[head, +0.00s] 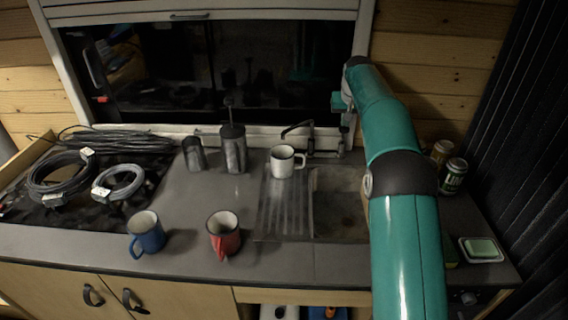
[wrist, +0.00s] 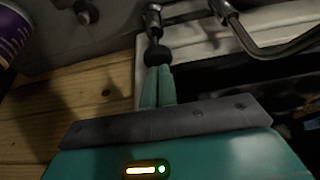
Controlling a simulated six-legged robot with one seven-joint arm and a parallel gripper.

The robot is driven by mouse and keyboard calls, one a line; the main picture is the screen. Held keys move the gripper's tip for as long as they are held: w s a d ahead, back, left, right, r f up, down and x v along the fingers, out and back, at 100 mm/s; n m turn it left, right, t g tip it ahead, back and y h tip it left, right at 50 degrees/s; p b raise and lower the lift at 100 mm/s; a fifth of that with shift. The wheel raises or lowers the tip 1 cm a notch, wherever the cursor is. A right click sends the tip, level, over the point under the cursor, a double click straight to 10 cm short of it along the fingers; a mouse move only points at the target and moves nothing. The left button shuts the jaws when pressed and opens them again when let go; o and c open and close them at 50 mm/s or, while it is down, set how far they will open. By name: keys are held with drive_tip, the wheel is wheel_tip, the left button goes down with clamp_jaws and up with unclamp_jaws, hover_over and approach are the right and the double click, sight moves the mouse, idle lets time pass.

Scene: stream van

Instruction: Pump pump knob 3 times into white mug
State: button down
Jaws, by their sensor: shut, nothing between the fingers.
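The white mug (head: 283,162) stands upright on the ribbed draining board, near the faucet spout (head: 297,128). The spout also shows in the wrist view (wrist: 262,42). The dark pump knob (wrist: 157,54) sits on a metal stem beside the faucet. My gripper (wrist: 157,72) is shut and empty, its teal fingertips right at the knob. I cannot tell whether they touch it. In the head view my gripper (head: 345,122) is by the window frame, right of the faucet, and the knob is hard to make out there.
The sink (head: 340,205) lies under my arm. A red mug (head: 224,233) and a blue mug (head: 146,232) stand at the front edge. Two dark canisters, coiled cables, cans (head: 454,176) and a soap dish (head: 481,249) share the counter. The counter centre is clear.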

sight(345, 128)
drive_tip(key=shift+f, duration=2)
drive_tip(key=shift+r, duration=2.5)
drive_tip(key=shift+r, duration=0.1)
drive_tip(key=shift+r, duration=2.9)
